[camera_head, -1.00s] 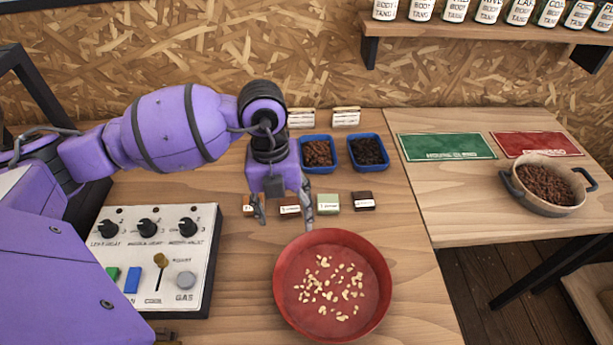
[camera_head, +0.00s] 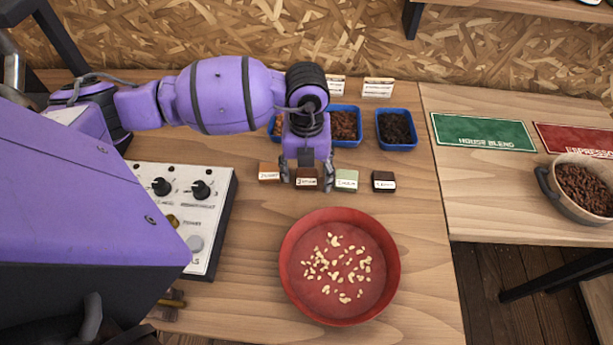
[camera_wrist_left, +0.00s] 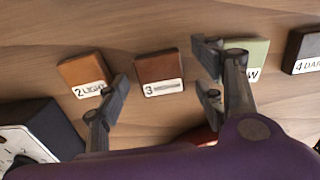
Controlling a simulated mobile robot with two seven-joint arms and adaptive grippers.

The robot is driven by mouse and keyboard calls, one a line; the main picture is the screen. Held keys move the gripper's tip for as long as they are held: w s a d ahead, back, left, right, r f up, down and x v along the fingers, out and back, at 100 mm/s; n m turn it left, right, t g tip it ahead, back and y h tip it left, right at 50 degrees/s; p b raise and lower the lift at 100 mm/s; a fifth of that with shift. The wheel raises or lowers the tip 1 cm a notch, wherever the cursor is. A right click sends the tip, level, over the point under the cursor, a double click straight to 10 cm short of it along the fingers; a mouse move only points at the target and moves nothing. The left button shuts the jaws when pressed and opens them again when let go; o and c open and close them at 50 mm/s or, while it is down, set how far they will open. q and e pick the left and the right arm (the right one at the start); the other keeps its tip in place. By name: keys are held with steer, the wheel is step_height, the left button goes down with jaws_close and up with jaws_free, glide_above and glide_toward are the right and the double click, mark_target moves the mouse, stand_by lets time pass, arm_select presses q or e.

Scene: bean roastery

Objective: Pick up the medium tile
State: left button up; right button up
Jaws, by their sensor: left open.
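The medium tile (camera_head: 307,174) is the reddish-brown one in the row, its label hard to read in the head view. In the left wrist view the tile (camera_wrist_left: 158,70) carries a "3" on a white label. My left gripper (camera_head: 307,184) is open, with one finger on each side of this tile. In the left wrist view the gripper (camera_wrist_left: 162,76) has its fingers apart, and the tile lies flat on the wooden table between and beyond them. I cannot tell whether the fingers touch it. My right gripper is not in view.
The orange-brown light tile (camera_head: 269,170) is on the left; the green tile (camera_head: 346,176) and dark tile (camera_head: 383,180) are on the right. A red bowl (camera_head: 391,270) with pale beans stands in front. Blue trays (camera_head: 396,146) stand behind; a control panel (camera_head: 222,225) is left.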

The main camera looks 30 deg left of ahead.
arm_select(q)
steer(key=c, duration=1.3)
steer(key=shift+r, duration=0.1)
